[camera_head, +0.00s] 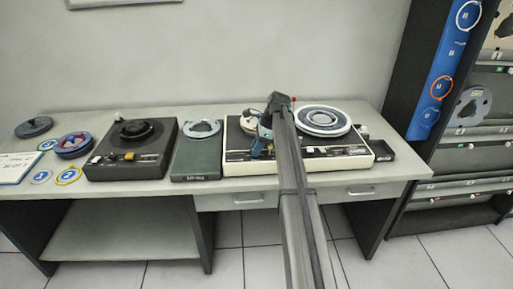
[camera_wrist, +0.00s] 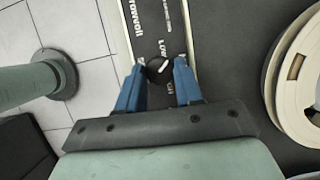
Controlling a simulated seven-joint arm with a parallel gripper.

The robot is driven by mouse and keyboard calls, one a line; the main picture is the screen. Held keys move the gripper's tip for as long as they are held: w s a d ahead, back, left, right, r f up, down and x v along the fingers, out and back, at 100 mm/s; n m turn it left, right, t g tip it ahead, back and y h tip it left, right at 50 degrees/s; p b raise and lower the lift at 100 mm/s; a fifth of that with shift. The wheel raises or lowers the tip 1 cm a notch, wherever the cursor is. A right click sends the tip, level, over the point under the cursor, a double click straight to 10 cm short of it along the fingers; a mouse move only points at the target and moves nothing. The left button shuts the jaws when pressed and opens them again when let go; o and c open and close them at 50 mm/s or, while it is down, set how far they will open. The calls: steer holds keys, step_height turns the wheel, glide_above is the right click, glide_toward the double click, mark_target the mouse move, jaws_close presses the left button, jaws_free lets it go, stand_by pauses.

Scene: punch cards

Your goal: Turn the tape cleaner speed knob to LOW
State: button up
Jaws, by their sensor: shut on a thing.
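The tape cleaner (camera_head: 240,166) is a cream-edged machine with a dark top, standing on the bench right of centre in the head view. Its speed knob (camera_wrist: 158,69) is small, round and black with a white mark, and shows in the wrist view. The mark looks slanted; its exact setting is hard to read. White "LOW" lettering (camera_wrist: 163,47) is just above the knob in that view, and other lettering below it is partly hidden. My gripper (camera_wrist: 161,63) has blue fingers, one on each side of the knob, shut on it. In the head view my gripper (camera_head: 259,147) is at the machine's front left, and my arm hides part of the panel.
A large reel (camera_head: 323,120) sits on the machine's right side. A dark green case (camera_head: 196,160) stands just left of it, then a black device (camera_head: 128,150). A small black tray (camera_head: 377,151) is at the right. A dark rack (camera_head: 395,100) stands beyond the bench.

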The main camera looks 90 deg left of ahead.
stand_by(0.4)
steer(key=o, duration=1)
steer(key=shift+o, duration=0.2)
steer(key=shift+r, duration=0.1)
steer(key=v, duration=1.3)
steer(key=shift+w+a+r, duration=0.15)
steer(key=shift+w+r, duration=0.05)
steer(key=shift+r, duration=0.05)
